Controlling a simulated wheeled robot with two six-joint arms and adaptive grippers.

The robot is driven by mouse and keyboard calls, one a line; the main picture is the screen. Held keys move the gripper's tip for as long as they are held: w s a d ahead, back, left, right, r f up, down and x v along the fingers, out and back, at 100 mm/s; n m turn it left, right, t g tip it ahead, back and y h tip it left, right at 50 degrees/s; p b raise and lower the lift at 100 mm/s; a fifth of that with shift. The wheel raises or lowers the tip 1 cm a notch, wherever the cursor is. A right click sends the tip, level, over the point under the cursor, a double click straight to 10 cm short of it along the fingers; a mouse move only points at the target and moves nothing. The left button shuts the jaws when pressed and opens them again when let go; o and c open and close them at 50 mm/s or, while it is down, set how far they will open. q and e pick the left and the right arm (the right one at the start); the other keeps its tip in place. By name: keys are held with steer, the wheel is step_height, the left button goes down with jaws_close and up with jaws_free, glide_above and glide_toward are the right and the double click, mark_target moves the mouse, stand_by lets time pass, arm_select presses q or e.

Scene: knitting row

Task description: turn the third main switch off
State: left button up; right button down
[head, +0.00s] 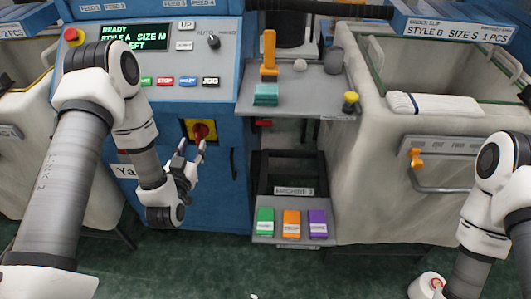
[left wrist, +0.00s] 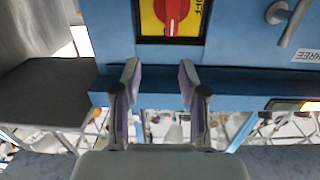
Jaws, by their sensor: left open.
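The main switch is a red rotary knob (head: 201,130) on a yellow plate, on the front of the blue machine cabinet. In the left wrist view the knob (left wrist: 172,12) is cut off by the top edge; its handle looks about upright, and OFF is lettered on the plate to its right. My left gripper (head: 191,150) is open and empty, just below the switch in the head view. In the left wrist view its spread fingers (left wrist: 159,72) lie below the knob, apart from it. My right gripper is out of view.
A cabinet handle (left wrist: 288,18) and a label reading THREE (left wrist: 306,57) are right of the switch. The control panel with its display (head: 134,38) is above. A grey shelf (head: 318,103) stands right of the cabinet, with a canvas bin (head: 375,150) beyond.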

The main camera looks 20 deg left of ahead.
mark_target(196, 135)
arm_select(q)
steer(key=w+a+f+b, duration=0.1)
steer(key=a+f+b, duration=0.1)
steer(key=f, duration=0.1)
steer(key=shift+w+n+y, duration=0.3)
steer(key=shift+w+n, duration=0.05)
steer(key=shift+n, duration=0.05)
steer(key=x, duration=0.7)
steer(key=shift+d+r, duration=0.15)
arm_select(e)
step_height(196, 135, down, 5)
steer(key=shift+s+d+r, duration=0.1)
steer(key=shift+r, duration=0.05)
arm_select(q)
jaws_close()
